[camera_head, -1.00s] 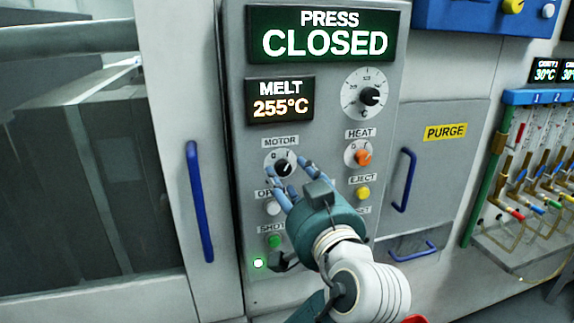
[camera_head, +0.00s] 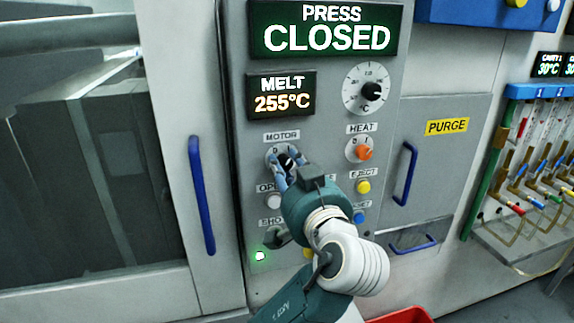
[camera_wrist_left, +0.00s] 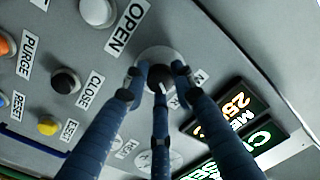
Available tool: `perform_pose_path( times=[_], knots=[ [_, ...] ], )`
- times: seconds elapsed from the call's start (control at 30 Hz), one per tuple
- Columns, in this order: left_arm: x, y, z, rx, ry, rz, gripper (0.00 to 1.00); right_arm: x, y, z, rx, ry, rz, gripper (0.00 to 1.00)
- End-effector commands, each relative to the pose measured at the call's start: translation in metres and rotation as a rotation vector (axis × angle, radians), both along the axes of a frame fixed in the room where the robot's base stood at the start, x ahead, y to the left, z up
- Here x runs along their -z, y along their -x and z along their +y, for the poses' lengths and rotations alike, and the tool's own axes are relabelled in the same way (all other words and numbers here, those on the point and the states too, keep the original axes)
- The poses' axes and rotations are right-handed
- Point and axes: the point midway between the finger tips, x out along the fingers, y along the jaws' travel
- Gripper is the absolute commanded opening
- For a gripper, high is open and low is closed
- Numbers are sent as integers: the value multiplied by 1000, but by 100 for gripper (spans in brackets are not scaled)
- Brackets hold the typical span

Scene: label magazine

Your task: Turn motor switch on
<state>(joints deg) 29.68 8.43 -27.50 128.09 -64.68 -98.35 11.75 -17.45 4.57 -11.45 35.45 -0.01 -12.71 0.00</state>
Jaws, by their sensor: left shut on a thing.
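The motor switch (camera_head: 286,161) is a black knob on a round pale dial marked 0 and I, under the MOTOR label (camera_head: 281,136) on the grey control panel. My left gripper (camera_head: 284,170) is at the switch, its blue fingers closed around the knob. In the left wrist view, the fingers of my left gripper (camera_wrist_left: 160,80) meet around the dark knob of the motor switch (camera_wrist_left: 160,86). The fingers hide much of the knob, so I cannot tell which mark it points at. My right gripper is not in view.
The orange heat knob (camera_head: 363,152) and yellow eject button (camera_head: 363,187) are right of my gripper. The white open button (camera_head: 273,202) is just below the switch. A blue door handle (camera_head: 201,195) stands out to the left. A green light (camera_head: 260,256) glows low on the panel.

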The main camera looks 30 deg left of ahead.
Motion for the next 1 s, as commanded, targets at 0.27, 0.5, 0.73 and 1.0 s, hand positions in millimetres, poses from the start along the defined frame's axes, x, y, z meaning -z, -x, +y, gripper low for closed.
perform_pose_path(
  times=[0.27,0.5,0.73,1.0],
  knots=[
    [-3,-1,0,2,-57,57,0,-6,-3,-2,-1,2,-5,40],
    [-3,-1,0,2,-57,56,45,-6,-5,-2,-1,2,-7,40],
    [-2,0,0,1,-55,58,45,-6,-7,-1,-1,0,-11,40],
    [0,18,-26,6,-50,60,45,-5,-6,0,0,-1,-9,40]
  ],
)
